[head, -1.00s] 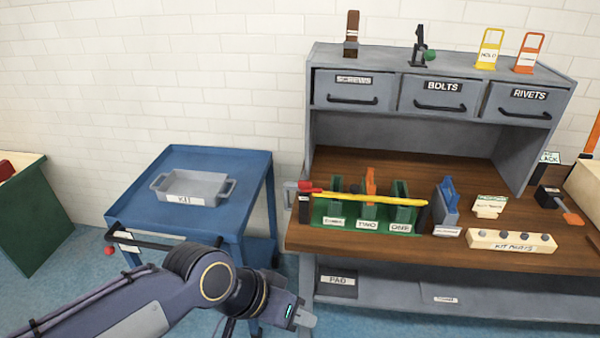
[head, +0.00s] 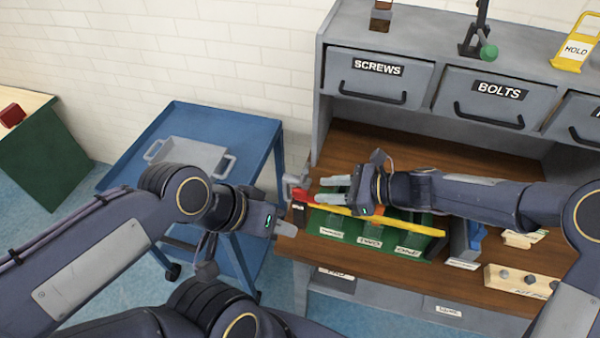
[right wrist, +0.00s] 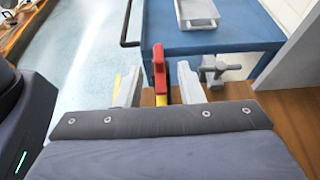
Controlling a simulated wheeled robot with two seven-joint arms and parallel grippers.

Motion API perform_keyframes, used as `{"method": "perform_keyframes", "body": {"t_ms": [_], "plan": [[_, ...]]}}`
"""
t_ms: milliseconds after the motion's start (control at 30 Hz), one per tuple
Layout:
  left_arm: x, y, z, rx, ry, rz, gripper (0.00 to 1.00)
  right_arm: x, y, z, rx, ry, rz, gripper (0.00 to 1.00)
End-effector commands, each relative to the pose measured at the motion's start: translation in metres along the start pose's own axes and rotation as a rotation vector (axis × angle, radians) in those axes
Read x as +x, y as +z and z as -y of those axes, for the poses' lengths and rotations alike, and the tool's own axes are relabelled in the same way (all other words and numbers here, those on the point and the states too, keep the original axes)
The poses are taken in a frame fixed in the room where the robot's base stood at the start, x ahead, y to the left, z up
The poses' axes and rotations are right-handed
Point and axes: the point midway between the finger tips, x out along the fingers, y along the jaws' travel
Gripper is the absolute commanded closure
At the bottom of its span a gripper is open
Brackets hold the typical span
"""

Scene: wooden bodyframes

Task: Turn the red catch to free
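The red catch (head: 301,195) is at the left end of the yellow bar (head: 418,228), which lies across the front of the green rack (head: 340,236) on the workbench. My right gripper (head: 325,189) points left over the rack, just right of the catch. In the right wrist view the red catch (right wrist: 159,66) stands between the two open fingers (right wrist: 160,84), with gaps on both sides; I see no grip on it. My left gripper (head: 280,226) is empty beside the bench's left front corner; its finger opening cannot be made out.
A grey clamp-like fitting (head: 296,181) is at the bench's left edge. The blue cart (head: 180,118) with a grey tray (head: 190,156) stands to the left. Drawers (head: 378,78) rise behind. A blue holder (head: 470,238) and a kit block (head: 520,284) sit right of the rack.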

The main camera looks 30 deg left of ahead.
Motion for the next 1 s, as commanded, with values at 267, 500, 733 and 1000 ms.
{"method": "perform_keyframes", "body": {"t_ms": [267,500,733,1000], "plan": [[-0.008,-0.004,-0.004,0.000,0.000,0.000,0.64,0.038,0.001,-0.001,0.006,0.006,0.001,0.65],[-0.013,-0.007,-0.006,0.000,0.000,0.000,0.64,0.070,0.000,0.000,0.005,0.002,0.001,0.65],[-0.014,-0.007,-0.006,0.000,0.000,0.000,0.64,0.078,-0.001,-0.001,0.002,0.002,0.000,0.65],[-0.014,-0.007,-0.006,0.000,0.000,0.000,0.64,0.077,-0.001,-0.001,0.002,0.001,0.000,0.81]]}}
